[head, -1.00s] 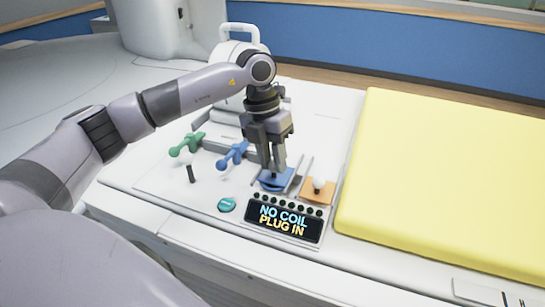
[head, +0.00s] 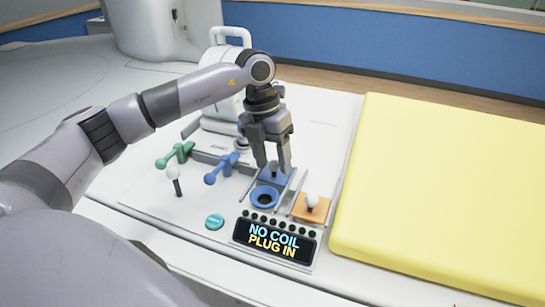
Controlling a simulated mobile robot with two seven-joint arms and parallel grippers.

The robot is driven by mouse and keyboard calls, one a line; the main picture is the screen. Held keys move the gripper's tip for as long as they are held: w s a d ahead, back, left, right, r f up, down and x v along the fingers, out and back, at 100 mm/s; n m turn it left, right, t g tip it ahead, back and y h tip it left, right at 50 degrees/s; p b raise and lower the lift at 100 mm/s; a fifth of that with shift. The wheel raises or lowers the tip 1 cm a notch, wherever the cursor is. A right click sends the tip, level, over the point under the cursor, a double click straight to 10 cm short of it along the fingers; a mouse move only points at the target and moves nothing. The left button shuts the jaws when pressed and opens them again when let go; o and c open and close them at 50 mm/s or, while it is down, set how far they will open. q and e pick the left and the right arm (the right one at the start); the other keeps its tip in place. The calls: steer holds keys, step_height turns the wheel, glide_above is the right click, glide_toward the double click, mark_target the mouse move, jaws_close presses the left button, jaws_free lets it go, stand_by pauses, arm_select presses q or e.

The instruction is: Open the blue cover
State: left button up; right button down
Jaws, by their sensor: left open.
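The blue cover (head: 277,179) is a flat blue plate between two thin rails on the white panel. It sits at the back part of the rails, and a round blue socket (head: 264,198) shows uncovered in front of it. My left gripper (head: 273,167) points down over the cover, its fingers open on either side of the cover's small knob. The fingers partly hide the cover and knob. My right gripper is not in view.
A blue lever (head: 222,169), a green lever (head: 173,156) and a teal button (head: 215,222) are to the left. The display (head: 274,238) reads "NO COIL PLUG IN". A yellow pad (head: 440,190) lies at right.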

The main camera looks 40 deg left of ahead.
mark_target(267, 174)
arm_select(q)
step_height(267, 174, up, 7)
steer(key=a, duration=0.1)
steer(key=shift+a+b, duration=0.15)
steer(key=shift+b, duration=0.15)
steer(key=shift+s, duration=0.1)
stand_by(0.5)
